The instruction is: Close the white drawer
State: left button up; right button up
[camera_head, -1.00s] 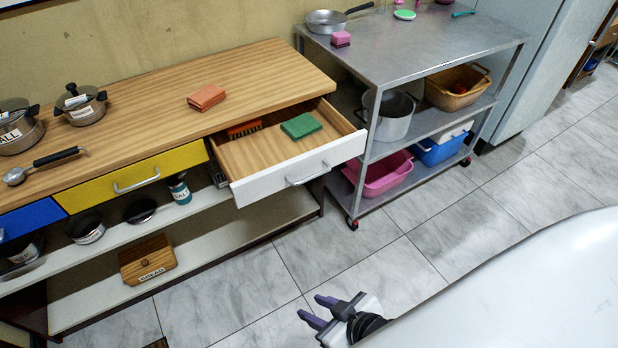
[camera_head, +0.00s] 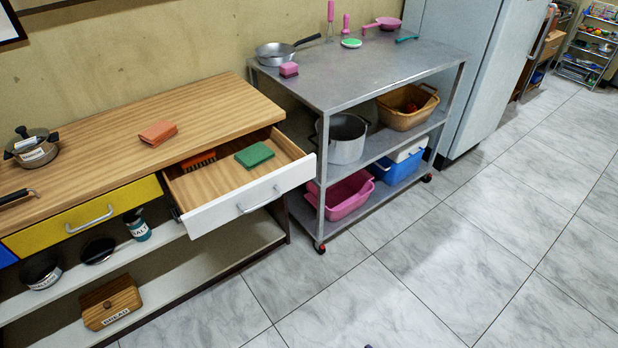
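The white drawer (camera_head: 252,205) is pulled out from the right end of the wooden counter. It has a silver bar handle (camera_head: 260,203) on its front. Inside it lie a green block (camera_head: 254,155) and a dark-and-orange brush-like item (camera_head: 199,161). Neither of my grippers shows clearly in the head view. Only a small dark bit shows at the bottom edge, and I cannot tell what it is.
The counter (camera_head: 210,104) holds an orange block (camera_head: 158,133) and a lidded pot (camera_head: 33,148). The yellow drawer (camera_head: 84,217) beside the white one is shut. A metal cart (camera_head: 360,76) stands right of the open drawer. The tiled floor (camera_head: 430,270) in front is clear.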

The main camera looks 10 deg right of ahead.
aim_at(207, 197)
jog(key=z, duration=0.3)
jog(key=i, duration=1.25)
jog(key=u, duration=1.15)
jog(key=k, duration=1.3)
jog(key=z, duration=0.25)
jog(key=i, duration=0.85)
jog(key=z, duration=0.4)
